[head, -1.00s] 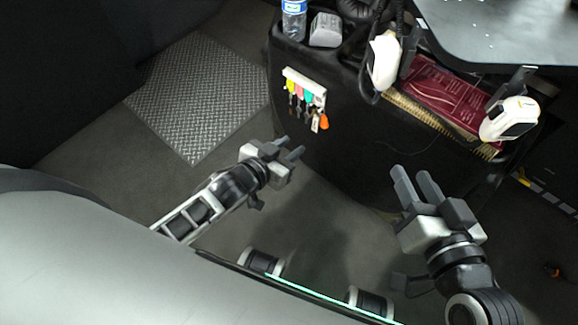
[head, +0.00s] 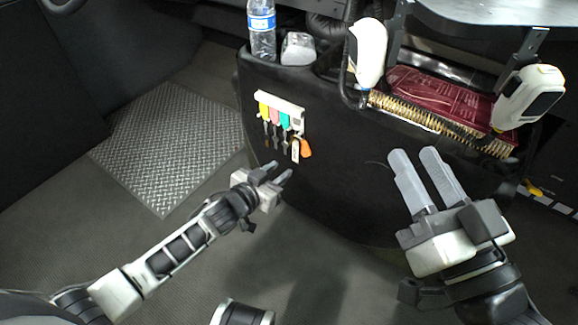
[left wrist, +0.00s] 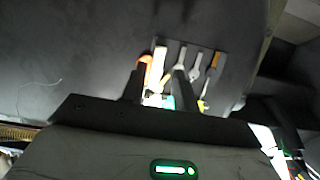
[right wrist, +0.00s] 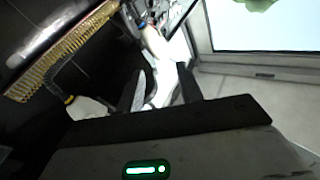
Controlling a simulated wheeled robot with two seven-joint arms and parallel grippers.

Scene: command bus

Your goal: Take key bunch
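A row of keys with coloured heads (head: 275,117) hangs from a white rack (head: 279,106) on the front of the black console. An orange key piece (head: 305,147) and a white tag (head: 295,151) hang at its right end. My left gripper (head: 278,175) is open and empty, just below and in front of the keys, apart from them in the head view. In the left wrist view the keys (left wrist: 191,72) show between and beyond its fingers. My right gripper (head: 416,166) is open and empty before the console, right of the keys; its fingers also show in the right wrist view (right wrist: 164,90).
A water bottle (head: 262,32) and a grey box (head: 298,48) stand on the console above the keys. A red booklet (head: 440,95) lies in a compartment with a brush-like edge. Two white handheld devices (head: 368,52) flank it. The floor at left, with a metal plate (head: 170,145), is clear.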

